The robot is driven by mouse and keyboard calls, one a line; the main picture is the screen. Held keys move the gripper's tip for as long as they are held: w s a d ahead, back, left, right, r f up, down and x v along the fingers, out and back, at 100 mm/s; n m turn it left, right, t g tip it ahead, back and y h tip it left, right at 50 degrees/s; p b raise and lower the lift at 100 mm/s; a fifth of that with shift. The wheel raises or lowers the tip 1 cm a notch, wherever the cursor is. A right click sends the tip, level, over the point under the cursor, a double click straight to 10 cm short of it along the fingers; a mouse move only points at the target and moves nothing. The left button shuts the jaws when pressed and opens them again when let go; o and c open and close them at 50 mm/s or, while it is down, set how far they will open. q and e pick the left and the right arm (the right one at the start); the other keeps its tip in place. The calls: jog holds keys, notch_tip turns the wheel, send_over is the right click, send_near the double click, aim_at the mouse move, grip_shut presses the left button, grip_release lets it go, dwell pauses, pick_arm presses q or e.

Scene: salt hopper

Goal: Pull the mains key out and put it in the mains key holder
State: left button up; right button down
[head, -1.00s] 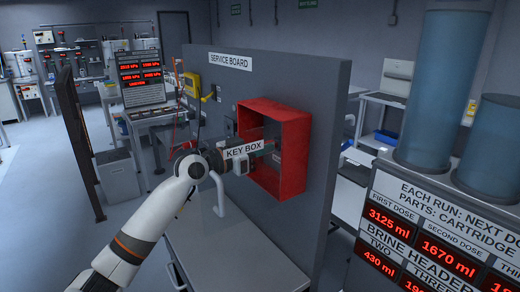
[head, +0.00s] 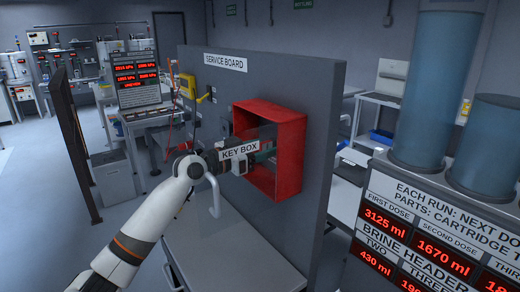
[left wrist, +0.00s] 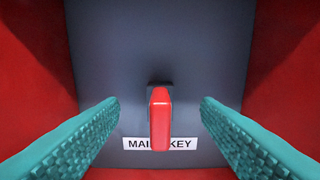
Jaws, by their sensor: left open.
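The mains key (left wrist: 160,118) is a red handle standing out of a dark slot in the left wrist view, in front of a white label reading as the mains key. It sits at the back of the red key box (head: 292,128) on the service board. My left gripper (left wrist: 160,128) is open, with one teal finger on each side of the key and a gap on both sides. In the head view my left gripper (head: 262,154) reaches into the key box. The key is hidden there. My right gripper is not in view. I cannot make out the mains key holder.
The grey service board (head: 225,85) stands upright around the box. The red box walls surround my left gripper closely. A grey bench top (head: 225,245) with a pale bent handle lies below. A yellow device (head: 187,86) hangs at the board's left.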

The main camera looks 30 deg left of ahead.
pick_arm(q)
jog(key=shift+s, duration=0.1)
dwell(0.5)
jog(key=shift+s+a+f+b, duration=0.1)
jog(key=shift+s+a+b, duration=0.1)
jog(key=shift+s+b, duration=0.2)
jog(key=shift+b+v, duration=1.6)
jog(key=shift+v, duration=0.9)
jog(key=b+v, duration=0.6)
jog(key=v, duration=0.6)
